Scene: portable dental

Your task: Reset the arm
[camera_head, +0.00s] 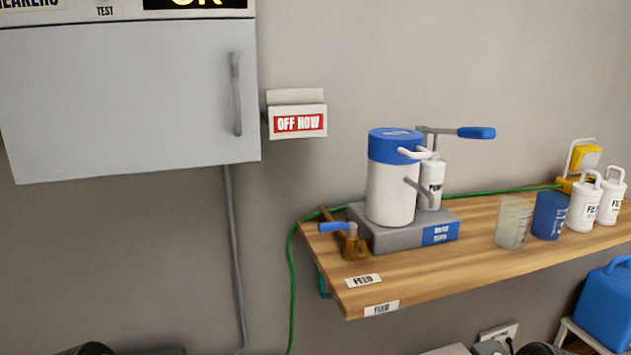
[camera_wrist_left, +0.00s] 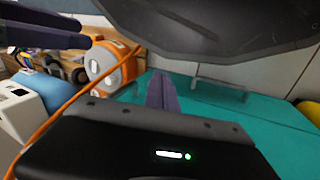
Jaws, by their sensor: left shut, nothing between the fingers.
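My left gripper (camera_wrist_left: 162,82) shows in the left wrist view, its two purple fingers shut together and empty. Its black body with a green light fills the bottom of that view. The fingers are over or in front of a teal surface (camera_wrist_left: 255,125); I cannot tell whether they touch it. Dark purple finger-like parts (camera_wrist_left: 45,32) at the upper left look like my right gripper, but whether they are open or shut is unclear. Neither gripper can be made out in the head view, where only dark parts show along the bottom edge.
A wooden shelf (camera_head: 440,263) bears a white and blue canister (camera_head: 390,190), a clear cup (camera_head: 513,225), a blue cup (camera_head: 550,217) and white bottles (camera_head: 584,205). A grey cabinet (camera_head: 130,100) hangs at left. An orange device (camera_wrist_left: 112,66) with an orange cable is near my left gripper.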

